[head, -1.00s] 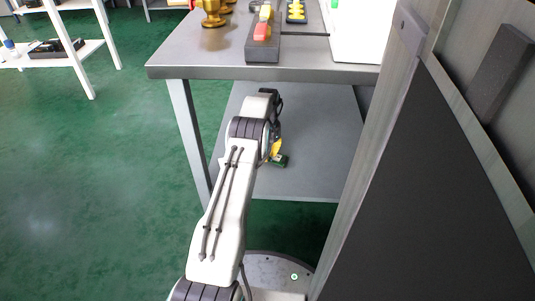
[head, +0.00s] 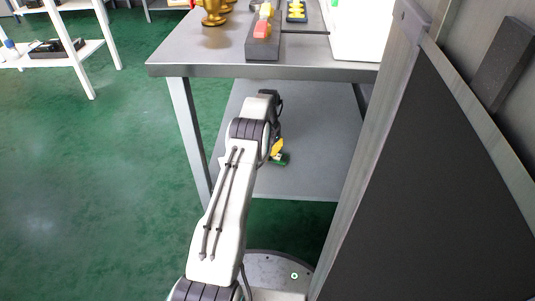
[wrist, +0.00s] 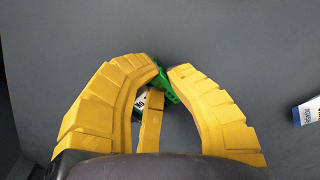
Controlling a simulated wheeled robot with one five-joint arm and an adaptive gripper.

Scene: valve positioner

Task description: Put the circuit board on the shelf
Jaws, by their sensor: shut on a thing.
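The circuit board is a small green piece (head: 282,159), low over or on the grey lower shelf (head: 318,150) under the workbench. In the wrist view the green board (wrist: 165,84) shows between the yellow fingertips, with a white and dark part beside it. My gripper (wrist: 164,72) is shut on the board. In the head view my yellow gripper (head: 276,148) is mostly hidden behind my own arm. I cannot tell whether the board touches the shelf.
The workbench top (head: 200,50) overhangs the shelf and carries brass parts (head: 214,12) and a grey block with coloured pieces (head: 263,42). A blue-white labelled item (wrist: 307,111) lies right of my gripper. A dark panel (head: 420,190) stands at right.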

